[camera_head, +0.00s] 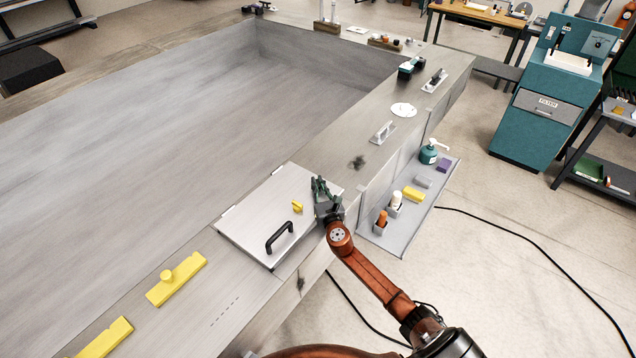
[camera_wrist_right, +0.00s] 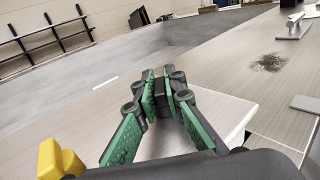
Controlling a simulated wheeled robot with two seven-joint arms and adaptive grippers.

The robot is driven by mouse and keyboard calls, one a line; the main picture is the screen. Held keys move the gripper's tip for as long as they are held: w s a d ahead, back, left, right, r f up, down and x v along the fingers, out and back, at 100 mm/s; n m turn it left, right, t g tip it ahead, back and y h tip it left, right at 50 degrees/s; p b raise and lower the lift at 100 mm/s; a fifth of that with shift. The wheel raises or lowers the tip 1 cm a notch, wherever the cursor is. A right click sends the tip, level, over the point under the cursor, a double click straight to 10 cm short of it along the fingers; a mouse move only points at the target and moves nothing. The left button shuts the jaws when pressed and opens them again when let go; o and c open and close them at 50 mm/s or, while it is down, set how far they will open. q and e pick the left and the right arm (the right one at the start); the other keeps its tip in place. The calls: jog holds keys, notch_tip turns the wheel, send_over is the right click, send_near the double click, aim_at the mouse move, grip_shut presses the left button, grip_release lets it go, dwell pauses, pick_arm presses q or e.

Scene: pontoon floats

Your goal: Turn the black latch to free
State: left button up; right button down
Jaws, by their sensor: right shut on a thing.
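A pale metal hatch plate (camera_head: 250,212) lies on the grey deck, with a black bar handle (camera_head: 280,236) and a small yellow latch (camera_head: 297,206) on it. My right gripper (camera_head: 319,184) is over the plate's far right corner. In the right wrist view its green-padded fingers (camera_wrist_right: 162,100) are closed on a small dark piece, the black latch (camera_wrist_right: 163,110), mostly hidden between the fingertips. How far the latch is turned cannot be seen. The yellow latch also shows in the right wrist view (camera_wrist_right: 58,160). My left gripper is out of view.
Yellow blocks (camera_head: 177,278) lie on the deck at the near left. A side shelf (camera_head: 432,200) holds bottles and small blocks to the right. A grey handle (camera_head: 383,131) and a white disc (camera_head: 403,110) are farther along the deck. A large recess opens at left.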

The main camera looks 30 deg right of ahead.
jog(key=c, duration=2)
grip_release()
jog(key=shift+s, duration=0.1)
jog(key=v, duration=1.1)
jog(key=shift+s+a, duration=0.15)
jog(key=shift+s, duration=0.25)
